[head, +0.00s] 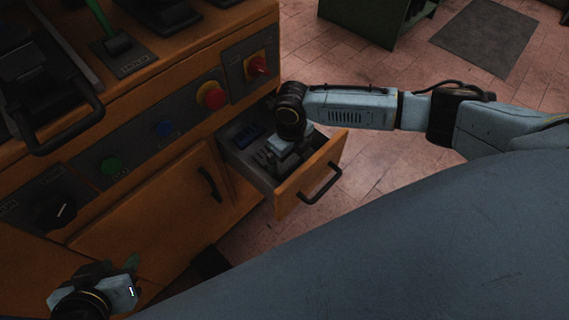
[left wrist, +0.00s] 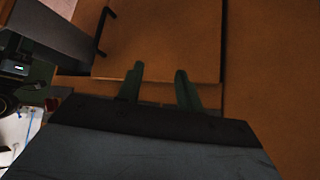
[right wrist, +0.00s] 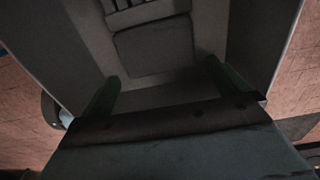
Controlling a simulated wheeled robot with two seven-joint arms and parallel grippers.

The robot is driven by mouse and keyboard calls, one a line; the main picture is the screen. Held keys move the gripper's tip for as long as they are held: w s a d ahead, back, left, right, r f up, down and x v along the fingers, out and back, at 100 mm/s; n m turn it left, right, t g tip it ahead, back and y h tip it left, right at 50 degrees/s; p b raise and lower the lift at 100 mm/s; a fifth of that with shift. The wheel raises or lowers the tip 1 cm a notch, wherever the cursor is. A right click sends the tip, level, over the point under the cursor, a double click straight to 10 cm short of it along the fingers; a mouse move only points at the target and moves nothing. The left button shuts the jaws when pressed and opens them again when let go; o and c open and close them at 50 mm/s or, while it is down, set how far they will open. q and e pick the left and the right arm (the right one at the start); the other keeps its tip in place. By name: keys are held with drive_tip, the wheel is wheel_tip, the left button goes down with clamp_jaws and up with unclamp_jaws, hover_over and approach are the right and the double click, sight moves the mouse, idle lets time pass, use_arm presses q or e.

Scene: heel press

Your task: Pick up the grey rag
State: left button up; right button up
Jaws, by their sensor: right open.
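The open drawer (head: 293,190) holds a soft-edged grey piece that looks like the grey rag (right wrist: 155,47), lying flat on the drawer floor in the right wrist view. In the head view my right gripper and wrist hide most of it. My right gripper (head: 272,160) points down into the drawer. In the right wrist view its fingers (right wrist: 162,82) are wide apart with nothing between them, and the grey piece lies just beyond the tips. My left gripper (head: 128,268) is low at the left. Its fingers (left wrist: 160,88) are apart and empty, facing the orange cabinet front.
The drawer walls stand close around my right gripper. The orange cabinet (head: 150,220) carries a panel with a red knob (head: 212,96) above the drawer.

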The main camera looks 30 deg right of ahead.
sight(285, 163)
wheel_tip(285, 163, down, 2)
drive_tip(key=shift+f+b, duration=0.2)
drive_tip(key=shift+b, duration=0.35)
drive_tip(key=shift+f, duration=0.15)
drive_tip(key=c, duration=0.7)
use_arm(q)
drive_tip(key=w+d+r+t+h, duration=0.1)
drive_tip(key=w+d+r+t, duration=0.1)
drive_tip(key=w+r+t, duration=0.1)
drive_tip(key=shift+w+r+t, duration=0.4)
drive_tip(key=shift+w+r, duration=0.2)
drive_tip(key=shift+r, duration=0.1)
